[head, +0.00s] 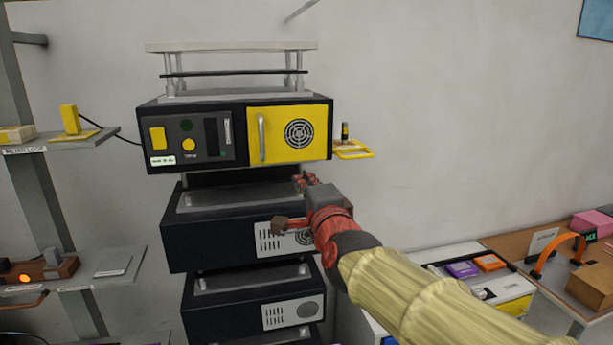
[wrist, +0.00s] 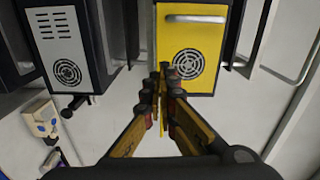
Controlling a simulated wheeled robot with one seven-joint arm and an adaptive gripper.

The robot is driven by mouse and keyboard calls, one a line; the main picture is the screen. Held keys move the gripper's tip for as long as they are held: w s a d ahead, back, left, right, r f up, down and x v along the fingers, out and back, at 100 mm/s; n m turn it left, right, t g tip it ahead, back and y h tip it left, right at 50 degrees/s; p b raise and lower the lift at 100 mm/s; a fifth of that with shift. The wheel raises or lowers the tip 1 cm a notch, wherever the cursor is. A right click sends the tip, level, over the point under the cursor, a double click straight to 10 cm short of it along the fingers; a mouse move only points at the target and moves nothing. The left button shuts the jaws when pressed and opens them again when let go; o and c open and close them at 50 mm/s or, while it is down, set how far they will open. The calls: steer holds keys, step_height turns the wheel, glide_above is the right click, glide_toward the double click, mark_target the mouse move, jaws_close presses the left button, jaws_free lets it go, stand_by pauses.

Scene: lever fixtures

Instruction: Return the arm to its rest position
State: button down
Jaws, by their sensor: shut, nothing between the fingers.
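My gripper (head: 306,182) is at the end of my arm, in front of the stacked dark units and just below the top one in the head view. In the wrist view my gripper (wrist: 163,72) has its fingers together with nothing between them. The top unit (head: 190,140) has a yellow door (head: 285,115) with a vertical handle and a round vent; the door looks closed. The yellow door also shows in the wrist view (wrist: 185,30), beyond the fingertips. My gripper does not visibly hold anything.
A small yellow shelf (head: 353,150) sticks out right of the top unit. Shelves (head: 80,140) stand at the left. A white cabinet with coloured items (head: 462,270) and a wooden table (head: 540,240) stand at the lower right. The wall space right of the stack is clear.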

steer(key=s+a+f+n+g, duration=0.1)
steer(key=s+f+n+g, duration=0.3)
steer(key=f, duration=0.4)
steer(key=s+f+n+g, duration=0.3)
steer(key=s+f+n, duration=0.15)
steer(key=f, duration=0.45)
steer(key=s+d+f+n+g+h+b, duration=0.2)
steer(key=s+d+f+b, duration=0.2)
steer(key=s+d+f, duration=0.5)
steer(key=s+d+f+n+g+h+b, duration=0.2)
steer(key=s+d+f+n+h+b, duration=0.1)
steer(key=s+d+f, duration=0.6)
steer(key=s+d+b, duration=0.1)
steer(key=s+d, duration=0.3)
steer(key=s, duration=0.2)
steer(key=shift+s+d+f+n+g, duration=0.2)
steer(key=shift+d+f+n+g, duration=0.1)
steer(key=shift+d+f+n, duration=0.05)
